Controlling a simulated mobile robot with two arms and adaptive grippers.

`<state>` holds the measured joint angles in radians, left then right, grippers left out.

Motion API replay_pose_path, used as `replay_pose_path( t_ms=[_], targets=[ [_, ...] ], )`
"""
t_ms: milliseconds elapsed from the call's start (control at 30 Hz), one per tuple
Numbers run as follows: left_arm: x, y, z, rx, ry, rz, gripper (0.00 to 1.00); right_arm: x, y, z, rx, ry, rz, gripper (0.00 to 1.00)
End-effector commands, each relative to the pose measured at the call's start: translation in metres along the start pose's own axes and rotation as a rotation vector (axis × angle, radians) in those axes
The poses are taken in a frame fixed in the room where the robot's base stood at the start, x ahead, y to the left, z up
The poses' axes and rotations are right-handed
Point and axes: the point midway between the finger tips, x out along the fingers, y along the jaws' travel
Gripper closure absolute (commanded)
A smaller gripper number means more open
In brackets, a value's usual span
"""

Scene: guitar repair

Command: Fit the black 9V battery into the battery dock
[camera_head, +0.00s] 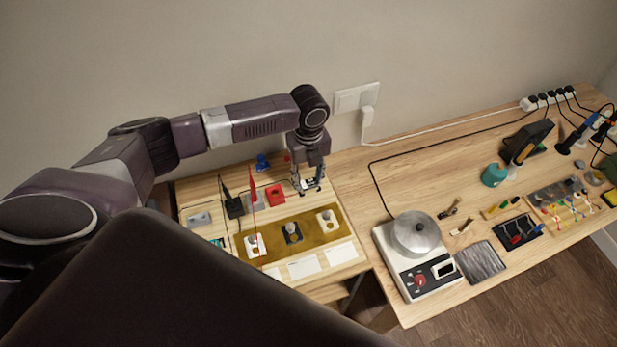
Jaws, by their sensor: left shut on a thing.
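My left gripper (311,186) reaches down from above the back of the left workbench, right of a red square block. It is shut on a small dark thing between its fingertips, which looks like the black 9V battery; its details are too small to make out. The battery dock is hard to pick out. A black box with a cable (234,207) and the red square block (275,195) stand left of the gripper, and I cannot tell which, if either, is the dock. My right gripper is not in view.
A brown mat (325,234) with several white and dark plates lies in front of the gripper. A thin red upright rod (252,186) and a blue item (262,162) stand to the left.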

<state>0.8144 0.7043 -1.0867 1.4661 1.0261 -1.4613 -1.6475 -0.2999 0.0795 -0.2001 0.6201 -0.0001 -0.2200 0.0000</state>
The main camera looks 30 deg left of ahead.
Motion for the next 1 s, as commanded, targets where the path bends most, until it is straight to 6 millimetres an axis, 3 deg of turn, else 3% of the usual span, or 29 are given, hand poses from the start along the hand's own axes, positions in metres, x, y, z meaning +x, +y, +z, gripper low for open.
replay_pose_path(
  t_ms=[1000],
  targets=[
    [0.0048,-0.0001,0.0003,0.000,-0.001,0.000,0.85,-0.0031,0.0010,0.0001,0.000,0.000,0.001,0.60]
  ],
)
